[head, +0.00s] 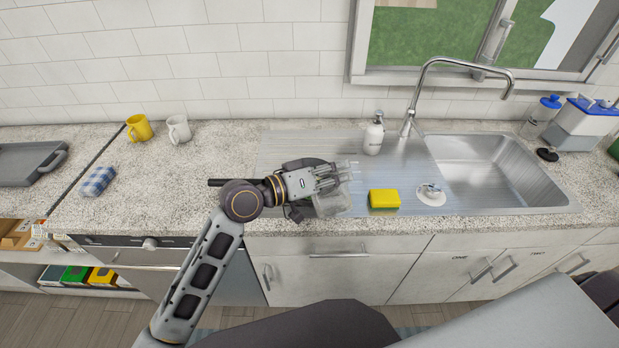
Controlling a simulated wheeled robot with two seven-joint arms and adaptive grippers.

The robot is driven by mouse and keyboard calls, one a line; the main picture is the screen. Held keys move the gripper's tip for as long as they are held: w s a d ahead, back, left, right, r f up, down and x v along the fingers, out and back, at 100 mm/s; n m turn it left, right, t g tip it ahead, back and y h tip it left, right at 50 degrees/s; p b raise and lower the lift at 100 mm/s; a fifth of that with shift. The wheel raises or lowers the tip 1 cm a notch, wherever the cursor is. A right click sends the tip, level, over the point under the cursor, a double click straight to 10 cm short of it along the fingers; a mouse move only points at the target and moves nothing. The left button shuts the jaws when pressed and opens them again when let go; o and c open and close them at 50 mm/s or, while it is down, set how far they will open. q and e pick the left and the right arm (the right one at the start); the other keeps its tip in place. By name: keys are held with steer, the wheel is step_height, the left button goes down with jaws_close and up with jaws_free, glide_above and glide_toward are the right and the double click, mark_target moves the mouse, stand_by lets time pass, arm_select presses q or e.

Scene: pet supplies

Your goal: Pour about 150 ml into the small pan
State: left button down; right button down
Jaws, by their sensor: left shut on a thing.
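My left gripper (335,177) is above the counter's ribbed steel drainboard, left of the sink. It is shut on a clear container (334,203), which looks like a see-through jug. The fingers cover part of the container, and its tilt and contents cannot be told. A dark pan (300,163) sits on the drainboard behind and under the gripper, mostly hidden by the hand. Its black handle (216,182) points left. The container is in front of and to the right of the pan as seen here. My right gripper is not in view.
A yellow sponge (384,198) and a white sink plug (431,191) lie right of the container. A soap bottle (374,136) and tap (408,125) stand behind. The sink (500,165) is right. Two mugs (139,128) (179,128) and a checked cloth (98,181) are left.

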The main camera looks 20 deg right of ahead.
mark_target(342, 190)
arm_select(q)
steer(key=shift+s+f+m+b, duration=0.5)
steer(key=shift+b, duration=0.1)
steer(key=shift+s, duration=0.15)
steer(key=shift+d+r, duration=0.1)
steer(key=shift+r, duration=0.1)
steer(key=shift+s+f+m, duration=0.15)
steer(key=shift+s+m, duration=0.05)
steer(key=shift+m, duration=0.1)
steer(key=shift+s+f+m+t+b, duration=0.2)
steer(key=shift+s+m+t+b, duration=0.15)
steer(key=shift+b, duration=0.2)
steer(key=shift+s+f, duration=0.1)
steer(key=shift+f, duration=0.05)
steer(key=shift+s+f+b, duration=0.25)
steer(key=shift+s+b, duration=0.05)
steer(key=shift+b, duration=0.1)
steer(key=shift+s+m, duration=0.1)
steer(key=shift+m, duration=0.15)
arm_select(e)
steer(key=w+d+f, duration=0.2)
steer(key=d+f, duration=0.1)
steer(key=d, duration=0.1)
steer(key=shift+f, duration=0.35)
